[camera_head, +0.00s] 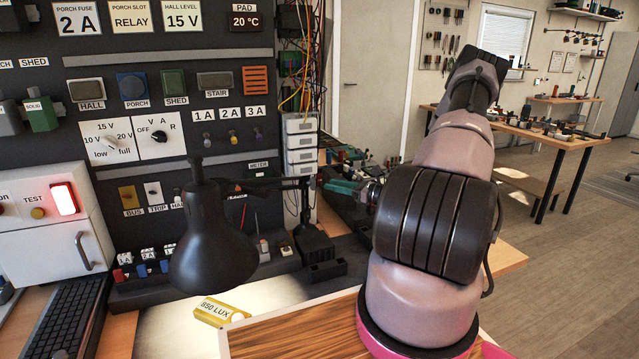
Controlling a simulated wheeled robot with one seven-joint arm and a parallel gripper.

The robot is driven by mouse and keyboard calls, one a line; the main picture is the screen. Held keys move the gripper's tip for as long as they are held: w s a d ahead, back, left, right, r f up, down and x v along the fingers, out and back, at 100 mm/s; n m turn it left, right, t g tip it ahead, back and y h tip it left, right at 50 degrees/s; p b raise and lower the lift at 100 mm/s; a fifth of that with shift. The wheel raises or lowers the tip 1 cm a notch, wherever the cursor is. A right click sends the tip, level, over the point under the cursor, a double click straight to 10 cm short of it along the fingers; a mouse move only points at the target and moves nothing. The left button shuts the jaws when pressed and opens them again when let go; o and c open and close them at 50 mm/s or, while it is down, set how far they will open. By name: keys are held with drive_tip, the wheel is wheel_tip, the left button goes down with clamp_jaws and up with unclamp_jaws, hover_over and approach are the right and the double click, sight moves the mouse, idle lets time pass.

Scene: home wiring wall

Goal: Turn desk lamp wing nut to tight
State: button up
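The black desk lamp stands beside the panel, its shade (213,240) tilted down over the bench. Its thin arm runs right from the shade to a dark joint above the lamp base (313,243). I cannot make out the wing nut or its position in this view. My arm fills the right middle and hides much behind it.
A yellow tag reading 850 LUX (221,311) lies under the lamp. The dark panel (180,70) of switches and dials stands behind it. A white drawer stack (301,145) and loose cables are near the lamp joint. A keyboard (65,318) lies at left. Open floor lies right.

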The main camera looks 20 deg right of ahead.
sight(312, 184)
drive_tip(key=x, duration=0.6)
drive_tip(key=shift+a, duration=0.15)
clamp_jaws()
